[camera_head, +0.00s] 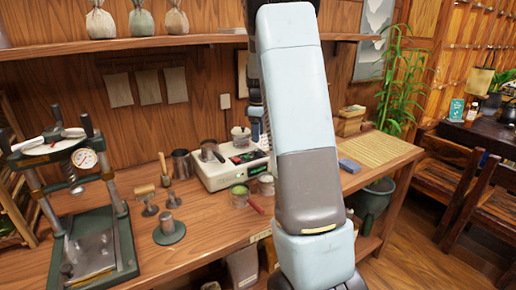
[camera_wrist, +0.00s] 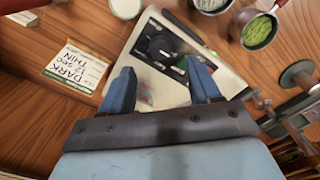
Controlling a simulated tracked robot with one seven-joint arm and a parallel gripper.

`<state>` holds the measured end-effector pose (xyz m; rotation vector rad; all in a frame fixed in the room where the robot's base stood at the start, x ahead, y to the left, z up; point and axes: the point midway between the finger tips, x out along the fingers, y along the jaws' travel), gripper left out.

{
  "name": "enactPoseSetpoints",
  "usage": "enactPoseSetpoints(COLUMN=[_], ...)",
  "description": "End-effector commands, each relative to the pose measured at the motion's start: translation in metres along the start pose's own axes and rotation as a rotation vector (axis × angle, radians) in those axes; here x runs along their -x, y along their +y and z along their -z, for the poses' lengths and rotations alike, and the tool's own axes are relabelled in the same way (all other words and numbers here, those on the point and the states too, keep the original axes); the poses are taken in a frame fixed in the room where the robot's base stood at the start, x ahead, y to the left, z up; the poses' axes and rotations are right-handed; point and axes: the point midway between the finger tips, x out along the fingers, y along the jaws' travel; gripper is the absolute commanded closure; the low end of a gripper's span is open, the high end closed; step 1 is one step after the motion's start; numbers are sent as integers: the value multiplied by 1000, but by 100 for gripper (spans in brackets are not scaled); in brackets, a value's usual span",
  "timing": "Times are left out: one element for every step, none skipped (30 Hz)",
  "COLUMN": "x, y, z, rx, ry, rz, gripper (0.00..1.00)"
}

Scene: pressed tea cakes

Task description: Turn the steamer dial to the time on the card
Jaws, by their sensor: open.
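The steamer (camera_head: 213,176) is a pale box on the bench with a dark control panel; its panel also shows in the wrist view, with a round black dial (camera_wrist: 160,46). The dial's pointer and setting are too small to read. A white card (camera_wrist: 76,70) lies left of the steamer in the wrist view; its tilted handwriting appears to read "DARK", "12 SEC", "THIN". My gripper (camera_wrist: 162,84) is open and empty, its two blue fingers apart over the steamer's front, with the dial beyond the gap between them.
A cup of green powder (camera_wrist: 259,29) and a bowl (camera_wrist: 211,4) stand beside the steamer. A press with a gauge (camera_head: 84,158) stands at the bench's left. Metal cups (camera_head: 182,163) and small tools crowd the steamer's left. A bamboo mat (camera_head: 380,149) lies at right.

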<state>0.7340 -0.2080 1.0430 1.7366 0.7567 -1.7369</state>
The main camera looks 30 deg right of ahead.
Motion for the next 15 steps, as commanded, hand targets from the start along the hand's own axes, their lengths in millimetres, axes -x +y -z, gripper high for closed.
enactPoseSetpoints(x=[-11,-16,-22,-27,-32,-38,-42,-46,-50,-53,-56,-59,-61,-62,-64], y=[0,0,0,0,0,0,0,0,0,0,0,0,0,0,0], z=[0,0,0,-1,-1,-1,-1,-1,-1,0,-1,-1,-1,-1,-1], rx=[0,-1,-1,-1,-2,-2,-2,-2,-2,-2,-1,-1,-1,-1,-1], ry=[-2,-2,-2,-2,-3,-2,-2,-2,-1,-1,-1,-1,-1,-1,-1], rz=[3,3,2,2,3,2,1,2,1,0,0,1,1,1,0], gripper=[38,38,38,38,38,38,38,38,38,38,38,38,38,38,38])
